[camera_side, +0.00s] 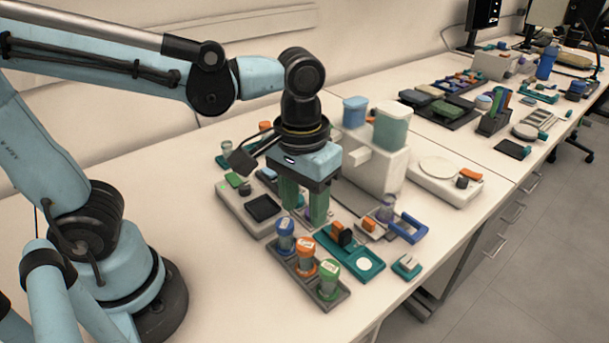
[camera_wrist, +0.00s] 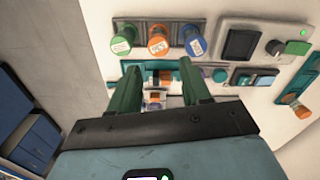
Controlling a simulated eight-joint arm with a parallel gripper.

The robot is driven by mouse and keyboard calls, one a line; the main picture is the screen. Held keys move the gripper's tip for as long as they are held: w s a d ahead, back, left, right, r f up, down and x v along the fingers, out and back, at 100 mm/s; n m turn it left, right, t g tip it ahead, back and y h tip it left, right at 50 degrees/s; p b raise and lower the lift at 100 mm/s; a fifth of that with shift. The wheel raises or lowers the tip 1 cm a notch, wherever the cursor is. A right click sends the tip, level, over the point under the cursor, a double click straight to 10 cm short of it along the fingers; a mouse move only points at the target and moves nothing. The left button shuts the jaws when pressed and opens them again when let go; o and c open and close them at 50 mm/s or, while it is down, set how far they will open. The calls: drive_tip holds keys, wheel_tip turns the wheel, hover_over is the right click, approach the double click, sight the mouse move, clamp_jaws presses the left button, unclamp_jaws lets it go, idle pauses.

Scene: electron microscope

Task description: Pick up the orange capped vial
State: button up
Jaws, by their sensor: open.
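The orange capped vial (camera_side: 304,261) stands upright in a dark rack (camera_side: 338,298), between a blue capped vial (camera_side: 285,232) and a green capped vial (camera_side: 328,278). In the wrist view its orange cap (camera_wrist: 159,40) is beyond my fingertips, near the top, between the green cap (camera_wrist: 121,45) and the blue cap (camera_wrist: 196,46). My gripper (camera_side: 305,216) points down with its two green fingers apart and nothing between them. It is behind the rack in the side view, apart from the vials. The fingers also show in the wrist view (camera_wrist: 159,76).
A teal tray (camera_side: 362,262) with an orange and black item lies right of the rack. A grey device with a dark screen (camera_side: 263,207) is left of my gripper. A white machine (camera_side: 376,165) stands behind it. The table's front edge is near the rack.

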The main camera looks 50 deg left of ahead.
sight(305, 245)
drive_tip(key=shift+d+f, duration=0.2)
drive_tip(key=shift+f, duration=5.85)
drive_tip(key=c, duration=0.8)
drive_tip(key=shift+r, duration=0.15)
